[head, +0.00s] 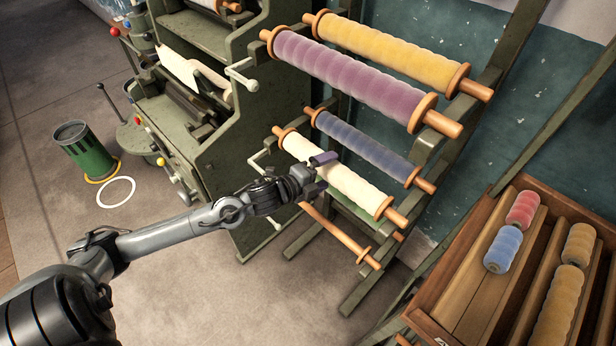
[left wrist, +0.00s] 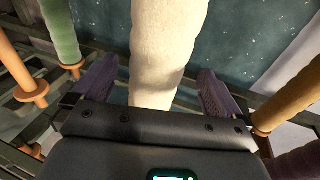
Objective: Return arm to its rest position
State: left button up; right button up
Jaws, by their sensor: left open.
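My left arm (head: 170,235) reaches from the lower left to the yarn rack. My left gripper (head: 318,172) is at the cream roll (head: 335,175) on the rack's lower part. In the left wrist view the open gripper (left wrist: 155,88) has one dark purple finger on each side of the cream roll (left wrist: 168,40). Whether the fingers touch the roll cannot be told. The cream roll rests on the rack with its wooden ends on the bars. The right gripper is out of view.
Purple (head: 350,75), yellow (head: 390,52) and blue (head: 360,145) rolls hang close above. A green machine (head: 215,130) stands left of the rack. A wooden crate (head: 462,250) with spools is at the right. The floor (head: 200,290) below the arm is clear.

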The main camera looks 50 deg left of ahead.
pick_arm(q)
jog(key=p+v, duration=0.1)
jog(key=v, duration=0.4)
jog(key=shift+s, duration=0.15)
jog(key=shift+s+r, duration=0.25)
jog(key=shift+s, duration=0.25)
